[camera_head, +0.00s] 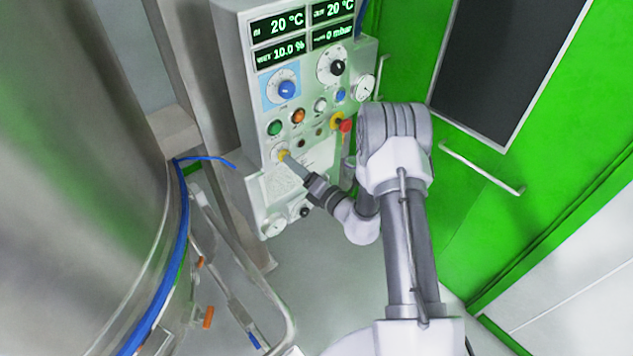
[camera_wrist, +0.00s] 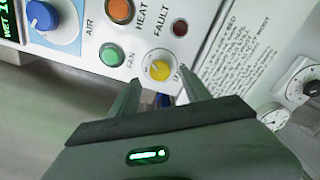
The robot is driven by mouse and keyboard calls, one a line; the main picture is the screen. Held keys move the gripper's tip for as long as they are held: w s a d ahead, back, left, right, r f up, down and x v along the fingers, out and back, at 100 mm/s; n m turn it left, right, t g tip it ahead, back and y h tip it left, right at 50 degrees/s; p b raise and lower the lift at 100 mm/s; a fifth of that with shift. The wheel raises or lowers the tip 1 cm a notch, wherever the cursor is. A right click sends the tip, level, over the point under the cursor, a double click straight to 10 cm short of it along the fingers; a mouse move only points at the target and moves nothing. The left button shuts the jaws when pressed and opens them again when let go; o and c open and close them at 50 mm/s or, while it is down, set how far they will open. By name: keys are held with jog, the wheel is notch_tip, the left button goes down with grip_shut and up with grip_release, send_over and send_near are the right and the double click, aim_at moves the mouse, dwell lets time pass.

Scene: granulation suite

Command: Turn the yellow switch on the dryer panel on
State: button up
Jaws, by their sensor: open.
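The yellow switch (camera_head: 283,155) sits low on the dryer panel (camera_head: 262,140), below the green button. In the wrist view the yellow switch (camera_wrist: 159,70) is a round knob in a pale ring, just beyond my fingertips. My gripper (camera_head: 293,163) is close in front of the switch. In the wrist view my gripper (camera_wrist: 160,85) is open, one finger on each side of the switch in the picture. Nothing is between the fingers. I cannot tell whether the fingertips touch the panel. Part of the label beside the switch is hidden by the right finger.
The green FAN button (camera_wrist: 112,55), orange HEAT button (camera_wrist: 119,10) and FAULT lamp (camera_wrist: 180,28) are close by. A red emergency knob (camera_head: 345,126) is right of them. A large steel vessel (camera_head: 80,200) stands left; a green door (camera_head: 480,190) is right.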

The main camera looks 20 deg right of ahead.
jog(key=v, duration=1.3)
jog(key=shift+s, duration=0.2)
